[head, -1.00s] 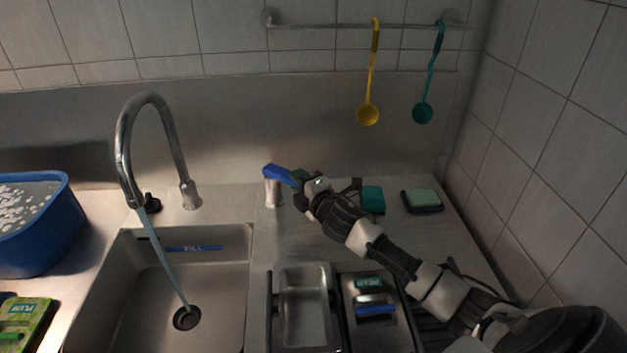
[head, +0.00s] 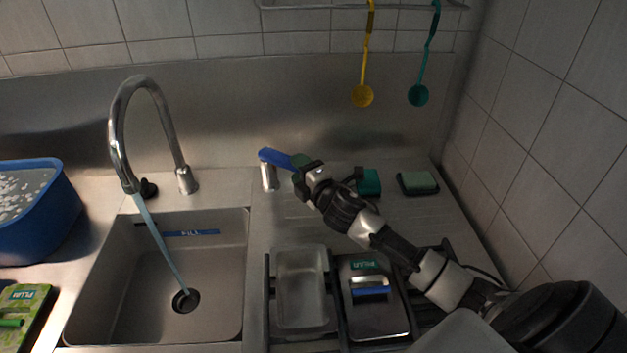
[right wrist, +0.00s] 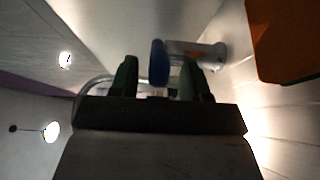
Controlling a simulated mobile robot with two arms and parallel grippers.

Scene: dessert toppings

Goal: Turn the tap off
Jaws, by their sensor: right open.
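The curved metal tap (head: 117,130) stands behind the sink, and a stream of water (head: 163,246) runs from its spout into the basin. Its blue lever (head: 274,157) sits on a short metal post (head: 268,178) to the right of the sink. My right gripper (head: 298,172) is at the lever's right end. In the right wrist view the blue lever (right wrist: 158,62) shows between the two green fingers of my open right gripper (right wrist: 159,76). Small gaps show on both sides of the lever. My left gripper is out of view.
The sink (head: 125,295) has a drain at its bottom. A blue tub (head: 50,225) stands at the left. Metal trays (head: 302,290) lie in front of my right arm. Two sponges (head: 368,182) (head: 417,183) lie behind it. A yellow ladle (head: 363,94) and a green ladle (head: 418,94) hang above.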

